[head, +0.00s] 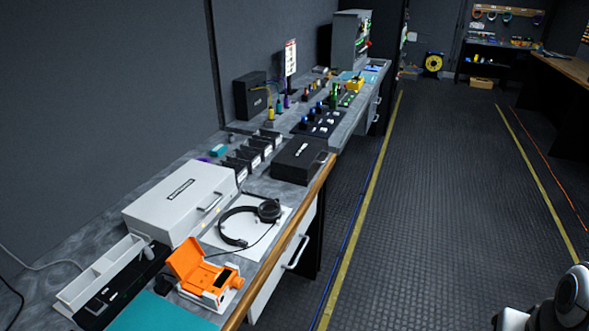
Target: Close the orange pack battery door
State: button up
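The orange pack (215,293) sits on the near part of the grey counter, close to its wooden front edge, on a pale base. Its orange battery door (184,258) stands raised and tilted up on the left side of the pack, so the pack is open. What lies inside the pack is too small to tell. My gripper is not in view. Only a white and black part of my arm shows at the bottom right corner, over the floor and well apart from the pack.
Headphones (252,222) on a white sheet lie just behind the pack, beside a grey case (178,200). A white divided tray (101,273) stands left, and a teal mat (165,314) lies in front. A drawer handle (296,252) sticks out below the counter edge. The aisle floor (435,200) is clear.

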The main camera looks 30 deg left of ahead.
aim_at(184, 256)
jog(key=z, duration=0.05)
jog(key=i, duration=2.2)
jog(key=u, duration=3.45)
jog(key=i, duration=1.05)
